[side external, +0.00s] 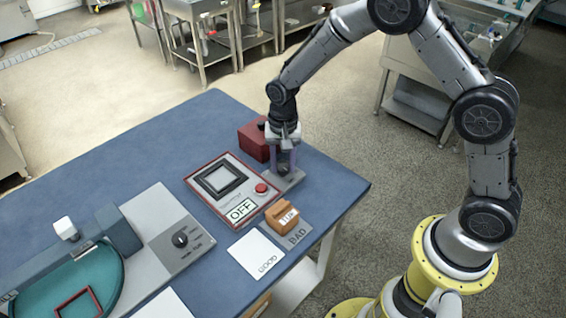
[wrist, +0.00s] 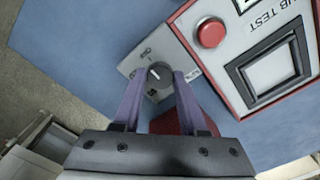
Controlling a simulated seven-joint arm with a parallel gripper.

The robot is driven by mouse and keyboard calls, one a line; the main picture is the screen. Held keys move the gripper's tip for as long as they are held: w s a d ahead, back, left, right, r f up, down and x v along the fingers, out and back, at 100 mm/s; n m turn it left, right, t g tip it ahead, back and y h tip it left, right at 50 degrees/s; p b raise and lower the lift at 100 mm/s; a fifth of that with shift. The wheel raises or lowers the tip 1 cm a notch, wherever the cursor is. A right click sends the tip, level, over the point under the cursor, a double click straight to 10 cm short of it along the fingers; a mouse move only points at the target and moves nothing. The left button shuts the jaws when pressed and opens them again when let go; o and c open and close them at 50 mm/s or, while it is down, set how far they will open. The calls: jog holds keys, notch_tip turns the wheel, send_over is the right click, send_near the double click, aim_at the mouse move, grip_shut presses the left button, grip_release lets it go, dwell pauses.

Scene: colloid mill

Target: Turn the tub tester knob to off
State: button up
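The tub tester (side external: 222,188) is a red-edged panel with a dark square frame, a red button and an OFF sign, lying on the blue table. Its small grey knob plate (side external: 292,181) lies at its right edge. In the wrist view the dark round knob (wrist: 158,80) shows on this plate, with a pale pointer line on top. My gripper (side external: 285,170) points down over the plate. Its two purple fingers (wrist: 160,75) stand apart, one on each side of the knob. Whether they touch it I cannot tell. In the side view the fingers hide the knob.
A red box (side external: 253,142) stands close behind my gripper. An orange-brown tub (side external: 281,218) sits on the grey BAD pad (side external: 300,234), beside a white GOOD pad (side external: 256,255).

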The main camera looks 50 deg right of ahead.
aim_at(283, 167)
jog(key=o, duration=0.5)
jog(key=shift+c, duration=0.2)
jog(key=shift+r, duration=0.15)
notch_tip(283, 167, up, 14)
jog(key=shift+f, duration=0.2)
